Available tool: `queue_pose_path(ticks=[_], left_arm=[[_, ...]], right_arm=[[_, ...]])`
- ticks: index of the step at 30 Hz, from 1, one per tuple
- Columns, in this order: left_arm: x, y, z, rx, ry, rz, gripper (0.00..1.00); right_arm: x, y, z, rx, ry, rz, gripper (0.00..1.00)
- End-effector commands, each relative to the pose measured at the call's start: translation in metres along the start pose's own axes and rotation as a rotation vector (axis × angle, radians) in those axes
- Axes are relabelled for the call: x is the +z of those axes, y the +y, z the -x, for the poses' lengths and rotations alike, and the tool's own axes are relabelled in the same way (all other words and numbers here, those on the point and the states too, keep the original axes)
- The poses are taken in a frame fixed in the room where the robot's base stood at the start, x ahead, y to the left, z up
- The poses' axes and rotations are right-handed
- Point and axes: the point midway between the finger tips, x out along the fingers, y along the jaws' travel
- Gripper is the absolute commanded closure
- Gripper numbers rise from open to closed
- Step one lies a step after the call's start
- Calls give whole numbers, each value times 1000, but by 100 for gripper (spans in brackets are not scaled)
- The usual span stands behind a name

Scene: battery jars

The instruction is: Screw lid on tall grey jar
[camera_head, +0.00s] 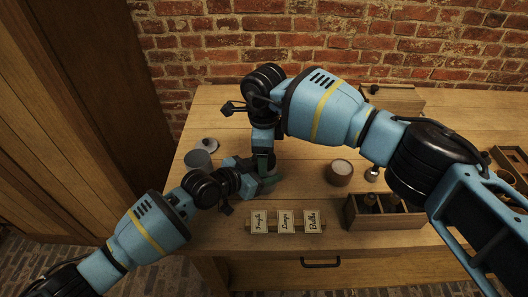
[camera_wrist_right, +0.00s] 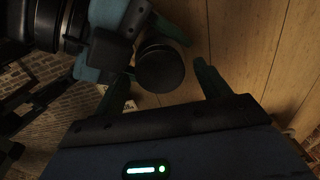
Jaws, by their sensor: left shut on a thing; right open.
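My left gripper (camera_head: 262,182) is shut on a dark round thing (camera_wrist_right: 160,68), probably a jar seen from above. Whether its top is a lid or an opening is too dark to tell. In the head view this thing is mostly hidden by the grippers. My right gripper (camera_wrist_right: 162,85) is open above it, with a green finger on either side. A grey jar (camera_head: 198,161) stands at the left of the table, left of both grippers. A pale round lid with a dark knob (camera_head: 208,145) lies just behind it.
A round brown jar with a pale top (camera_head: 339,172) stands right of the grippers, beside a small metal item (camera_head: 372,174). A wooden box (camera_head: 385,220) with dark items is at the front right. Lettered cards (camera_head: 287,222) stand near the front edge. The back left table is clear.

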Motion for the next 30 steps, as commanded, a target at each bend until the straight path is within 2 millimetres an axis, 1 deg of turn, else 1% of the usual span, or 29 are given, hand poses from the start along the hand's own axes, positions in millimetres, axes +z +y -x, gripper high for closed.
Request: queue_pose_path(ticks=[10, 12, 18, 20, 22, 26, 30], left_arm=[[1, 0, 0, 1, -2, 1, 100], [1, 0, 0, 1, -2, 1, 100], [1, 0, 0, 1, -2, 1, 100], [1, 0, 0, 1, -2, 1, 100], [1, 0, 0, 1, -2, 1, 100], [1, 0, 0, 1, -1, 1, 100], [1, 0, 0, 1, -2, 1, 100]], right_arm=[[0, -1, 39, -3, -1, 0, 25], [0, 0, 42, -2, -1, 0, 25], [0, 0, 42, -1, -1, 0, 25], [0, 0, 42, -1, -1, 1, 28], [0, 0, 43, -1, -1, 10, 28], [0, 0, 46, -1, -1, 89, 28], [0, -1, 55, -3, 0, 271, 28]])
